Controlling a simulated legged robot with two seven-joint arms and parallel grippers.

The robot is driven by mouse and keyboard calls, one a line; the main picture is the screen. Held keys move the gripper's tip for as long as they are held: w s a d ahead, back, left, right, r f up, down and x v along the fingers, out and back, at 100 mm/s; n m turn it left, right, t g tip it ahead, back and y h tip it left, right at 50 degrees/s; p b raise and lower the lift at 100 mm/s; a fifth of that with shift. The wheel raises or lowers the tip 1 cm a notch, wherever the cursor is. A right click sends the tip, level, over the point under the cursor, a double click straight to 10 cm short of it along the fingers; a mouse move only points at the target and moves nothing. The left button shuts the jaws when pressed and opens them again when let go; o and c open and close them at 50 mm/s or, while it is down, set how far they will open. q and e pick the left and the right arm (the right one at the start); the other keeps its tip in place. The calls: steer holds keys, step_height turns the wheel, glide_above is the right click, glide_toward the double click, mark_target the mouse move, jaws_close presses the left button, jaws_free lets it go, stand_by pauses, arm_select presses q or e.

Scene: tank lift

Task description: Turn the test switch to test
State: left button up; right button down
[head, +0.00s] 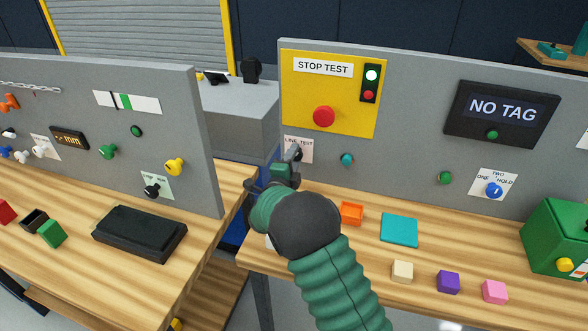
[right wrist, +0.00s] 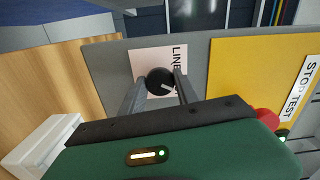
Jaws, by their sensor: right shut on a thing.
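The test switch is a round black knob (right wrist: 158,81) on a pale label plate (head: 303,146) reading "LINE TEST", low on the right grey panel. In the right wrist view the label is turned sideways and partly covered. A white mark on the knob points right and slightly down in that view. My right gripper (head: 294,156) is at the switch, with one finger on each side of the knob in the right wrist view, shut on it. In the head view the gripper hides most of the knob. My left gripper is not in view.
Just above is a yellow plate (head: 292,78) with a red button (head: 324,116) and a "STOP TEST" sign (head: 323,67). A teal knob (head: 347,160) sits to the right.

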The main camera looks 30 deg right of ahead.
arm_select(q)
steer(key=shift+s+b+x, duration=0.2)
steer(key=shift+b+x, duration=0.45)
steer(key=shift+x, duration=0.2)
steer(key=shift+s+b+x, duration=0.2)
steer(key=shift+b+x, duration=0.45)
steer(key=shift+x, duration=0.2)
arm_select(e)
steer(key=shift+w+r+m, duration=0.1)
steer(key=shift+r+m, duration=0.05)
steer(key=shift+m, duration=0.95)
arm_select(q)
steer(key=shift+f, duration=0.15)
arm_select(e)
steer(key=c, duration=1.1)
jaws_free()
steer(key=shift+c, duration=0.2)
steer(key=shift+o, duration=1.2)
steer(key=shift+w+d+f, duration=0.1)
steer(key=shift+f, duration=0.1)
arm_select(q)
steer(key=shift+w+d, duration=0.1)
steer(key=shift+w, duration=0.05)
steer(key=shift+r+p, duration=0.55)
arm_select(e)
steer(key=v, duration=1.7)
